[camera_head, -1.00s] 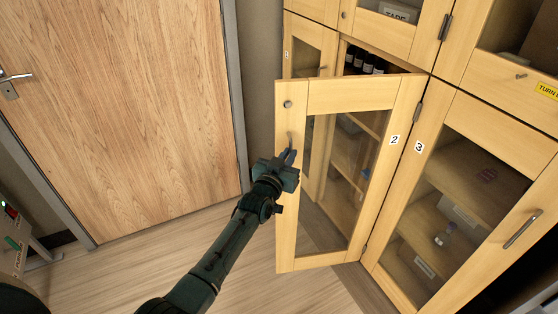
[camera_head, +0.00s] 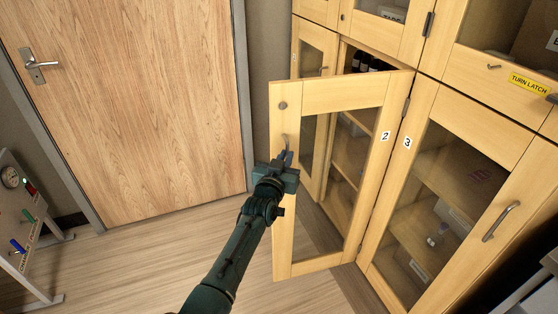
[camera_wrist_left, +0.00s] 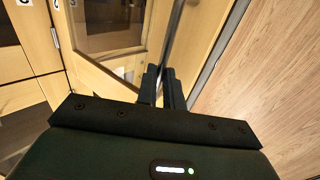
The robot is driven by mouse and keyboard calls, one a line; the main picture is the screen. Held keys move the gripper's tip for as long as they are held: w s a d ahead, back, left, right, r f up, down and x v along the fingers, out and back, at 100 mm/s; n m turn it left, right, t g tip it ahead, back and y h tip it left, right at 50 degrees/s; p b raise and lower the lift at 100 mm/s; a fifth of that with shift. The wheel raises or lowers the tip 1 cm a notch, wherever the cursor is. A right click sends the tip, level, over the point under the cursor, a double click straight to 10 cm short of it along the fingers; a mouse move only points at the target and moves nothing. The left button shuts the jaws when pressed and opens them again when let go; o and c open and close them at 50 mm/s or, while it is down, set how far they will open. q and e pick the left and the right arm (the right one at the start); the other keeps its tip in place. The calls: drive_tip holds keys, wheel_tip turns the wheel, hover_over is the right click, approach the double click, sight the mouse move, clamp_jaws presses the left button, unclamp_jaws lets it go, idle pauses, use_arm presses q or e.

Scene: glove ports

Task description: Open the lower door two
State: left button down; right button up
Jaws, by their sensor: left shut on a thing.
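Lower door two (camera_head: 283,235) is a light wood frame with a glass pane and a "2" label at its upper right. It stands swung out from the cabinet, hinged on its right side. Its metal handle (camera_head: 285,141) is on the left stile, below a round lock. My left gripper (camera_head: 286,158) is shut on the handle, covering its lower part. In the left wrist view, the fingers (camera_wrist_left: 163,88) close around the handle bar (camera_wrist_left: 173,45). My right gripper is not in view.
Door three (camera_head: 423,100) is closed to the right, with a bar handle. A closed lower door (camera_head: 314,60) is to the left. Bottles (camera_head: 362,62) stand inside behind door two. A wood room door (camera_head: 140,100) and a panel stand (camera_head: 20,215) are at left. Floor between is clear.

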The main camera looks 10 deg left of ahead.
use_arm(q)
drive_tip(key=shift+s+d+r, duration=0.1)
drive_tip(key=shift+s+d, duration=0.1)
drive_tip(key=shift+d, duration=0.35)
drive_tip(key=shift+s+d+r, duration=0.1)
drive_tip(key=shift+s+d, duration=0.1)
drive_tip(key=shift+d, duration=0.3)
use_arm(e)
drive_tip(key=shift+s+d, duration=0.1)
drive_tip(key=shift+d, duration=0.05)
use_arm(q)
drive_tip(key=shift+f, duration=0.1)
drive_tip(key=c, duration=1.9)
unclamp_jaws()
drive_tip(key=shift+d, duration=0.1)
drive_tip(key=o, duration=0.4)
drive_tip(key=shift+w+d, duration=0.1)
drive_tip(key=shift+d, duration=0.05)
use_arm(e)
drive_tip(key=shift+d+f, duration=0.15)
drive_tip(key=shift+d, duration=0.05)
use_arm(q)
drive_tip(key=shift+a, duration=0.3)
